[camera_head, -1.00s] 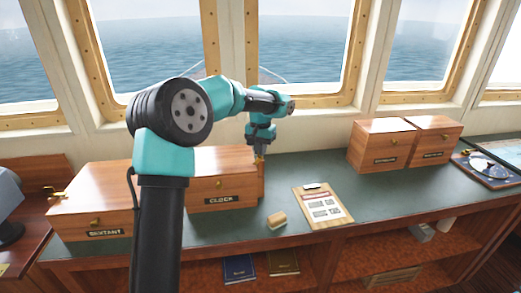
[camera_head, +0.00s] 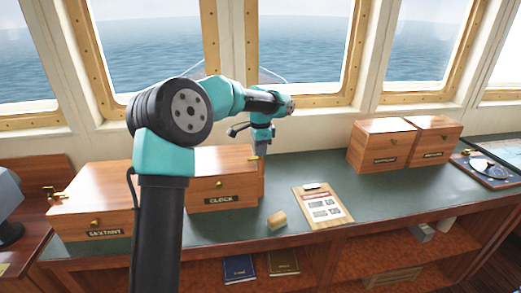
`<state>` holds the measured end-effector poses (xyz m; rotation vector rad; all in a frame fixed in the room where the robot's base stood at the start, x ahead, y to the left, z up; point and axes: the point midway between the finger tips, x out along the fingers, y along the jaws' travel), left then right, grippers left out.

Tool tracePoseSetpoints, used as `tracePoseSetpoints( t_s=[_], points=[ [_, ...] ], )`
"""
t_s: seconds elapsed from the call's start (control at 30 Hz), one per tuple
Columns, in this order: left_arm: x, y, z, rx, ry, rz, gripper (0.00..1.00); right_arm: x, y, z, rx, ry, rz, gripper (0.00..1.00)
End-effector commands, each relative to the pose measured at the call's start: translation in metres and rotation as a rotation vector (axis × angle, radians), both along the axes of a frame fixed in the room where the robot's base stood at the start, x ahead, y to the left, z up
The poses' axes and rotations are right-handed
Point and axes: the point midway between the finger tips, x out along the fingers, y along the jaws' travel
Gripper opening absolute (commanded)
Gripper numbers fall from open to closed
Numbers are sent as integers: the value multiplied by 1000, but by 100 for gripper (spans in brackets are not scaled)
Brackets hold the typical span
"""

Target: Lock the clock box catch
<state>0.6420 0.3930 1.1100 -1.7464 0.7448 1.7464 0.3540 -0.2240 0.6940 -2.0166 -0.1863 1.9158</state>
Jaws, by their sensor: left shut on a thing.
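The clock box (camera_head: 223,190) is a brown wooden box labelled CLOCK on the green counter, left of the middle. Its lid looks down. My left arm reaches across in front of it, and my left gripper (camera_head: 262,155) points down at the box's right end. The gripper is shut on a small brass piece there, seemingly the catch; the fingers are tiny and partly hidden, so the catch's exact position cannot be told. My right gripper is not in view.
The sextant box (camera_head: 90,215) stands to the left, with a brass catch on its left end. Two more boxes (camera_head: 382,146) stand farther right. Windows rise behind the counter (camera_head: 375,190).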

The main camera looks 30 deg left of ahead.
Motion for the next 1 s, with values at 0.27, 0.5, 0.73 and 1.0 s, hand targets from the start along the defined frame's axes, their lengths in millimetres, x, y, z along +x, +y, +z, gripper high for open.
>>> tracePoseSetpoints(
  t_s=[0.27, 0.5, 0.73, 1.0],
  points=[
    [0, 0, 0, 0, 0, -83, 0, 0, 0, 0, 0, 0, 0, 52],
    [0, 0, 0, 0, 0, -92, 0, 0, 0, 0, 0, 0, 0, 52],
    [0, 0, 0, 0, 0, -92, 11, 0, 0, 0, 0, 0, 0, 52],
    [0, 0, 0, 0, 0, -91, 32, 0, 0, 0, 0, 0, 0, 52]
  ],
)
